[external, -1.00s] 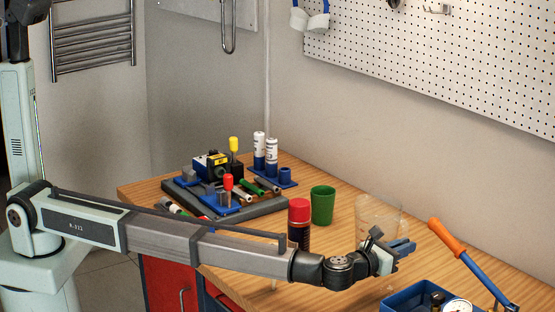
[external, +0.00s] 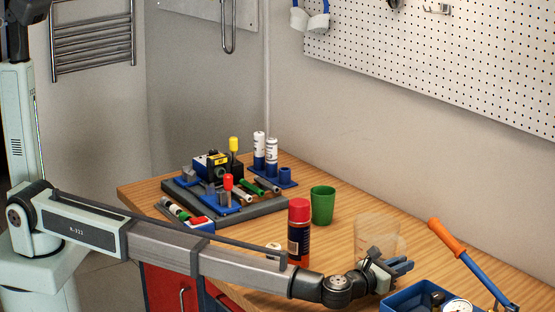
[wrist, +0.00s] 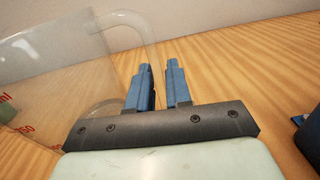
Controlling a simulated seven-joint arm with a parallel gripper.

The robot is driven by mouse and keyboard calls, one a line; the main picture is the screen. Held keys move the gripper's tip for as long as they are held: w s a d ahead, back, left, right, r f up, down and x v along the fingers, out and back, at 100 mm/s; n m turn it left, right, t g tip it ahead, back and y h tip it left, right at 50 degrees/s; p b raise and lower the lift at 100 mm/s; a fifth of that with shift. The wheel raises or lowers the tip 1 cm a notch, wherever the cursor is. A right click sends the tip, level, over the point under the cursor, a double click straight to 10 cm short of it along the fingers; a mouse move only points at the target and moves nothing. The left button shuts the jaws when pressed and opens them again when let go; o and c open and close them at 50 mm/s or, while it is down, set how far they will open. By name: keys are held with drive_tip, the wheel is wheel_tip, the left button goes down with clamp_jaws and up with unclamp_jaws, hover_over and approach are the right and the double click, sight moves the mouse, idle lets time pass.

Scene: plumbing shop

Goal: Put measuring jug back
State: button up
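The measuring jug (external: 376,232) is clear and faintly tinted, and it stands upright at the right part of the bench. In the wrist view the jug (wrist: 55,75) fills the left side, with red markings and a see-through handle on its right. My gripper (external: 402,266) is in front of the jug in the external view. In the wrist view my gripper's blue fingers (wrist: 162,72) stand a narrow gap apart, with wood showing between them. The handle curves down behind the left finger; I cannot tell whether they touch.
A red-capped spray can (external: 299,235) stands close behind my forearm, with a green cup (external: 322,205) beyond it. A blue bin (external: 415,297) and an orange-handled tool (external: 447,238) lie at the right. A grey tray (external: 265,207) with tools is at the back left.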

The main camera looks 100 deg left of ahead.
drive_tip(key=o, duration=0.3)
drive_tip(key=shift+o, duration=0.2)
drive_tip(key=shift+r, duration=0.1)
drive_tip(key=v, duration=1.2)
